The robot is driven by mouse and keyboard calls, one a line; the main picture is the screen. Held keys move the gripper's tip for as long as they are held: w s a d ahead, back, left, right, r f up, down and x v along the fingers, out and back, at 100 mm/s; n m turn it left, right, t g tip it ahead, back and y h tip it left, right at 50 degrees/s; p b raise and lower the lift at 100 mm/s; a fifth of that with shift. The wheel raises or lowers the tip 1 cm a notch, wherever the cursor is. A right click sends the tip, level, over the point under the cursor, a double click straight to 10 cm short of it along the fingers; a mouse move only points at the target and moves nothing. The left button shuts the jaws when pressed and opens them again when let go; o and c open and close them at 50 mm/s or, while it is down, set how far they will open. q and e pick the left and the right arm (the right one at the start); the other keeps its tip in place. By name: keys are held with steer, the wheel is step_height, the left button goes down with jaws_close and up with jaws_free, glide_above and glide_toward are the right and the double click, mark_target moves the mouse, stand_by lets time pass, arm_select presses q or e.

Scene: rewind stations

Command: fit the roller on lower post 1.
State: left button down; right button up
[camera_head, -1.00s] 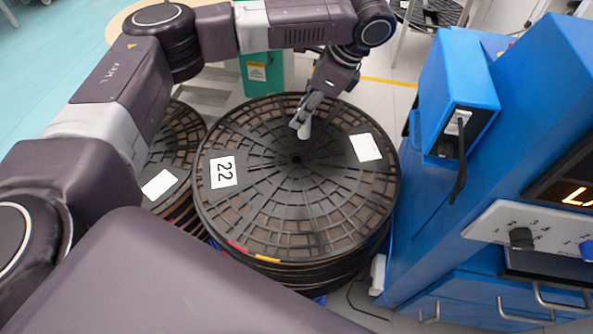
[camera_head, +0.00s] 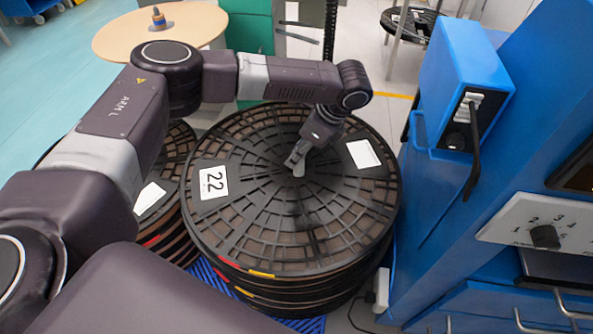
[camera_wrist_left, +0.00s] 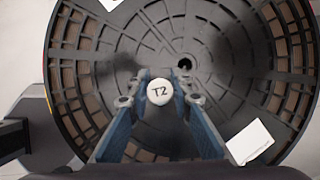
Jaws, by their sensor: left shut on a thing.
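My left gripper (camera_head: 298,160) hangs over the top of the large black reel stack. In the left wrist view its fingers (camera_wrist_left: 160,98) are shut on a small round white-ended piece marked T2 (camera_wrist_left: 160,91), seen end-on. This may be the roller; its body is hidden behind its end face. In the head view only a small pale tip (camera_head: 299,170) of it shows below the fingers. I cannot make out lower post 1 in either view. My right gripper is in neither view.
The reel stack (camera_head: 250,232) labelled 22 fills the middle, with another stack (camera_head: 150,222) to its left. A blue machine (camera_head: 455,85) with a dial panel (camera_head: 520,222) stands close on the right. A round wooden table (camera_head: 120,38) is at the back left.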

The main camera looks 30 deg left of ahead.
arm_select(q)
steer(key=shift+f+b, duration=0.55)
steer(key=shift+f, duration=2.15)
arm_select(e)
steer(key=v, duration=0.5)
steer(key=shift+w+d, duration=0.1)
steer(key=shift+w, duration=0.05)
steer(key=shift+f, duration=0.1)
arm_select(q)
steer(key=c, duration=1.7)
jaws_free()
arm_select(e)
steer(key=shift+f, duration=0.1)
